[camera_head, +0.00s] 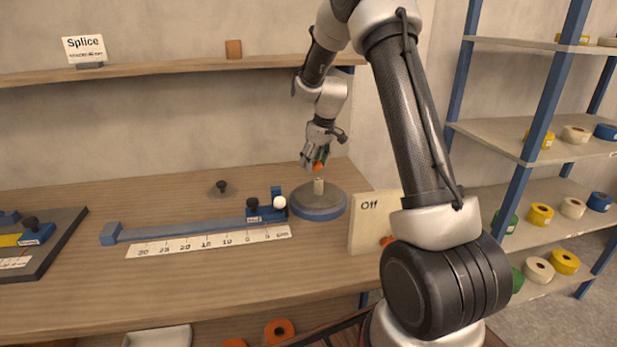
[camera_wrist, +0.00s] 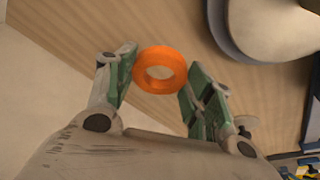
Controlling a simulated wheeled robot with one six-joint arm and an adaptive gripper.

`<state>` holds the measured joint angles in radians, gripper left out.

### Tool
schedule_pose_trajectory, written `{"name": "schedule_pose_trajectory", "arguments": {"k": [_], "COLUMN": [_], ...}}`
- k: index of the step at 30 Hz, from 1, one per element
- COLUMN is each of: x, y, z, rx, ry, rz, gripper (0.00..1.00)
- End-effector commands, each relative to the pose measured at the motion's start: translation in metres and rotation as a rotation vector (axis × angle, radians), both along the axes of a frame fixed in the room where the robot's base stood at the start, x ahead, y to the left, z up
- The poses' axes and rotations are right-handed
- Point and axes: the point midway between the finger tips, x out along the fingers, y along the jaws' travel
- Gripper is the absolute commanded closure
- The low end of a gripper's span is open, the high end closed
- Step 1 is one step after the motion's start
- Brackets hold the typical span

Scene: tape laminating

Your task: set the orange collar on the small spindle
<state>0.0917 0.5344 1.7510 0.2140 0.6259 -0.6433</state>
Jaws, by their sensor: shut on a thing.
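The orange collar (camera_wrist: 160,70) is a thick ring. It sits between the two green-padded fingers of my gripper (camera_wrist: 158,86) in the wrist view, its hole facing the camera. In the head view the collar (camera_head: 318,166) is a small orange patch under my gripper (camera_head: 315,160), partly hidden by the fingers.
A shelf (camera_head: 180,68) runs above the bench. The bench front (camera_head: 200,285) is clear.

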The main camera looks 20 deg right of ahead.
Motion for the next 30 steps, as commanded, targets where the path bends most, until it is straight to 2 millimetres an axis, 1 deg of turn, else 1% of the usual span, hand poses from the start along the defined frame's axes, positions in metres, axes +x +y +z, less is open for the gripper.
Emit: {"name": "schedule_pose_trajectory", "arguments": {"k": [1, 5, 6, 9, 12, 16, 18, 20, 24, 27, 30], "x": [-0.009, -0.042, -0.054, -0.083, -0.108, -0.131, -0.138, -0.141, -0.143, -0.143, -0.142], "y": [0.004, 0.018, 0.022, 0.031, 0.038, 0.044, 0.045, 0.046, 0.046, 0.046, 0.046], "z": [0.012, 0.041, 0.05, 0.069, 0.082, 0.092, 0.092, 0.087, 0.06, 0.043, 0.034], "rx": [0.0, 0.0, 0.0, -0.001, 0.0, 0.001, 0.0, 0.0, 0.0, 0.0, 0.0], "ry": [-0.004, -0.004, -0.004, -0.006, -0.004, -0.003, -0.001, 0.0, 0.004, 0.002, 0.0], "rz": [0.003, 0.003, 0.002, 0.002, 0.001, -0.001, -0.002, -0.002, -0.002, -0.004, -0.002], "gripper": [0.67, 0.67, 0.67, 0.67, 0.67, 0.67, 0.67, 0.67, 0.67, 0.67, 0.67]}}
